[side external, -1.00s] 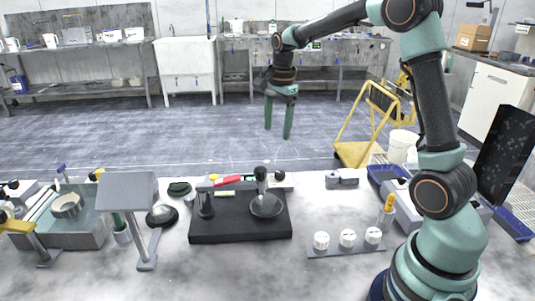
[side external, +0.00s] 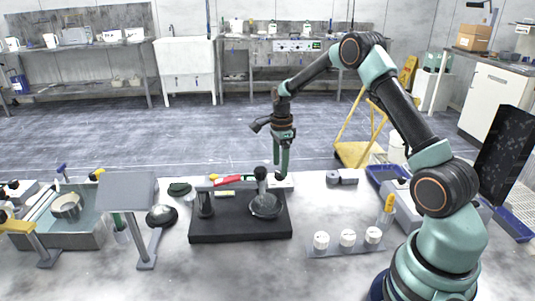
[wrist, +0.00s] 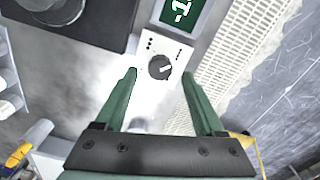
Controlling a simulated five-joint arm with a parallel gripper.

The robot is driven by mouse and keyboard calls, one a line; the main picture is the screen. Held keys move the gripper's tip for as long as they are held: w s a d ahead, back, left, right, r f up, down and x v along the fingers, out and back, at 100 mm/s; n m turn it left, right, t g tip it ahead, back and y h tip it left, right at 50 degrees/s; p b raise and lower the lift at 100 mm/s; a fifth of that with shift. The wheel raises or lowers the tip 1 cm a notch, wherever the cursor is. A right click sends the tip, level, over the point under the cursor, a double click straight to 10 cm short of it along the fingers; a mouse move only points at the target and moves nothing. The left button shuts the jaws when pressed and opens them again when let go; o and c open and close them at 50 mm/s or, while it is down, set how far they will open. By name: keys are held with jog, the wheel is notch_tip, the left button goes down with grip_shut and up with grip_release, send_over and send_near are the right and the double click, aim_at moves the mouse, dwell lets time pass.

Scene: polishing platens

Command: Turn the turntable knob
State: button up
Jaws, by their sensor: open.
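The knob (wrist: 160,67) is round and black with a pale pointer line. It sits on a white panel (wrist: 172,50) below a green display whose reading is cut off. My gripper (wrist: 159,75) is open, its two green fingers either side of the knob in the picture; I cannot tell whether they touch it. In the side view my gripper (side external: 282,172) points down at the back right of the black-based turntable unit (side external: 215,232), where the fingertips overlap the knob. A grey round platen (side external: 265,207) lies on that base.
A rack of white-capped jars (side external: 347,250) stands at the front right. A small grey block (side external: 342,177) is right of the unit. A grey stand (side external: 128,190) and a sink-like tray (side external: 88,235) are at left. A white mesh (wrist: 270,35) lies beside the panel.

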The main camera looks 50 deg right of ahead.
aim_at(280, 173)
jog(key=shift+f, duration=1.5)
grip_shut()
jog(key=shift+n, duration=0.3)
